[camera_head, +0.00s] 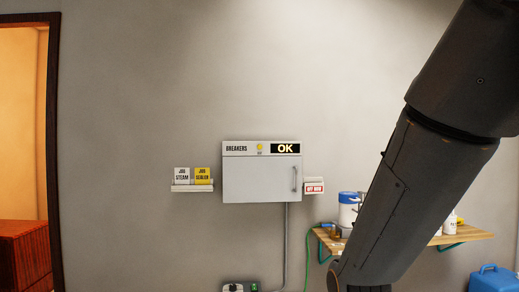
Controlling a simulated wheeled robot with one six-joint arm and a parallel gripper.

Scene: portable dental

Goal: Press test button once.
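A grey breaker box (258,180) labelled "BREAKERS" is mounted on the wall near the middle of the view. Its door is shut, with a vertical handle at the right. On its top strip is a small round yellow button or lamp (260,147) with a tiny label under it, too small to read; I cannot tell for certain that it is the test button. Right of it, a dark display (285,149) reads "OK". My gripper is out of view; only my dark arm shows, running from the upper right down to the bottom edge, right of the box.
A small shelf (192,188) with white and yellow cards is left of the box; a red-and-white tag (314,188) is on its right. A wooden wall shelf (472,236) with containers is partly behind my arm. A blue case (493,280) sits lower right. A doorway is far left.

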